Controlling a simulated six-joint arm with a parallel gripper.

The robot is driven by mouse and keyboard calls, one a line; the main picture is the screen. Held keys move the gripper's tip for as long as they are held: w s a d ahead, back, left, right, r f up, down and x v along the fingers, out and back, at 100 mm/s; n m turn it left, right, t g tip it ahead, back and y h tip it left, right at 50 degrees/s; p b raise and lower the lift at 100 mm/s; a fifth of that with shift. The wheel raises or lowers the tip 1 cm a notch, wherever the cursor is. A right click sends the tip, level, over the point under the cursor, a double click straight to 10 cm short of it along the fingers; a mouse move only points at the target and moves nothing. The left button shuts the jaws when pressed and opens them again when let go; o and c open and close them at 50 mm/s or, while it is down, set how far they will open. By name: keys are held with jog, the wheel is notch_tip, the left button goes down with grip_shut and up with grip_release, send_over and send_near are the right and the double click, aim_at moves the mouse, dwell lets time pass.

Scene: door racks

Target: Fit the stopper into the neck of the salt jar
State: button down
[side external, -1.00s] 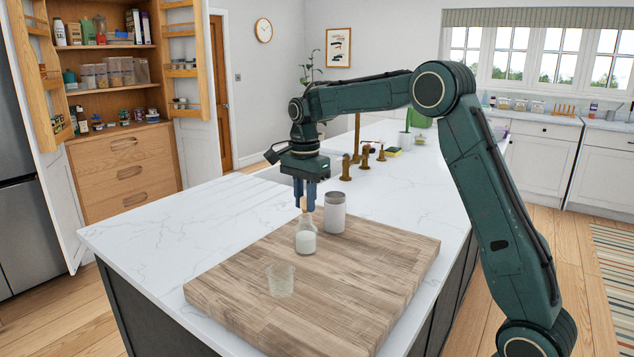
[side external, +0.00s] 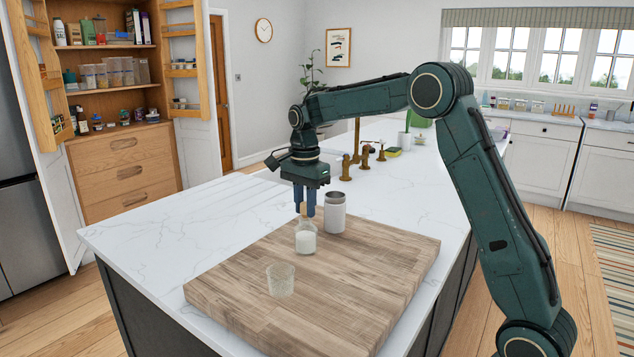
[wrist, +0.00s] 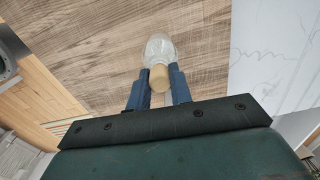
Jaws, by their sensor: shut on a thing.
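The salt jar (side external: 306,239) is small clear glass with white salt in its lower part, upright on the wooden board. My gripper (side external: 305,212) is directly above it, pointing down, with its blue fingers at the neck. In the wrist view the fingers are shut on the tan stopper (wrist: 159,77), which lines up with the glass jar (wrist: 160,47) beyond it. I cannot tell how far the stopper is in the neck.
A white canister (side external: 335,214) stands close behind and right of the jar. An empty glass (side external: 280,279) stands nearer the front on the board (side external: 350,290). Brass taps (side external: 365,158) rise behind. The board's front right is clear.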

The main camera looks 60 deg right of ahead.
aim_at(305, 203)
jog(key=shift+f, duration=0.25)
jog(key=c, duration=1.2)
grip_release()
jog(key=shift+f, duration=0.1)
jog(key=shift+o, duration=0.2)
notch_tip(305, 203, up, 14)
